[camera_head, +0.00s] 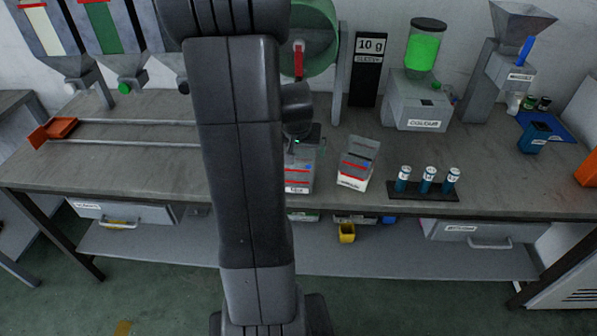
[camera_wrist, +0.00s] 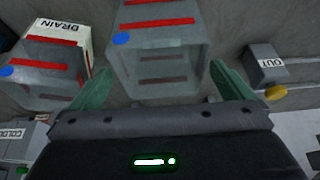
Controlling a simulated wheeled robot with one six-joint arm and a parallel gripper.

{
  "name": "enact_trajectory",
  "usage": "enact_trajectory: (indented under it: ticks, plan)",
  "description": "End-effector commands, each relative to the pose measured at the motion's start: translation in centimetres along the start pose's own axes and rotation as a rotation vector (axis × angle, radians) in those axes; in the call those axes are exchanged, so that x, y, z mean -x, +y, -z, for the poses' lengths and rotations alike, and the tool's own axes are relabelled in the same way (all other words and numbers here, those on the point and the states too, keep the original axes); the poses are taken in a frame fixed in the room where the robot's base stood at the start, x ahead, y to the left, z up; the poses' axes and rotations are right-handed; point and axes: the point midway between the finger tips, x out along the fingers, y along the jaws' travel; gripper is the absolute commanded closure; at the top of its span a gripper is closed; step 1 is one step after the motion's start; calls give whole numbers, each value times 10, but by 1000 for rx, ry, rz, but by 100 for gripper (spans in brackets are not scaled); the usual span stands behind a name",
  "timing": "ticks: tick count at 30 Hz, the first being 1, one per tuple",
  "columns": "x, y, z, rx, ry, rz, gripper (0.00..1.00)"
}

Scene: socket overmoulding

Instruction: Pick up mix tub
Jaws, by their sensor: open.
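The mix tub, as I take it, is a clear grey box with red stripes and a blue dot (camera_wrist: 158,62). In the wrist view it stands upper middle, between my fingers. In the head view it is the tub (camera_head: 299,178) at the bench front, partly behind my arm, its label too small to read. My gripper (camera_wrist: 160,70) is open, one green finger on each side of the tub; I cannot tell if either touches it. In the head view the gripper is mostly hidden by my arm.
A similar tub marked DRAIN (camera_wrist: 48,68) stands close beside it, also in the head view (camera_head: 357,164). A rack of blue vials (camera_head: 424,190) is further right. A grey OUT box (camera_wrist: 265,64) is right in the wrist view. The colour dispenser (camera_head: 420,105) stands behind.

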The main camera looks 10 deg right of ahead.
Motion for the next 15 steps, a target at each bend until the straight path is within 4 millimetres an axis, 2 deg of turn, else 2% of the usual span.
enact_trajectory:
  ticks: [10,15]
  plan:
    - [-38,-1,-2,0,-4,0,0]
    - [-49,-1,-2,0,-2,1,0]
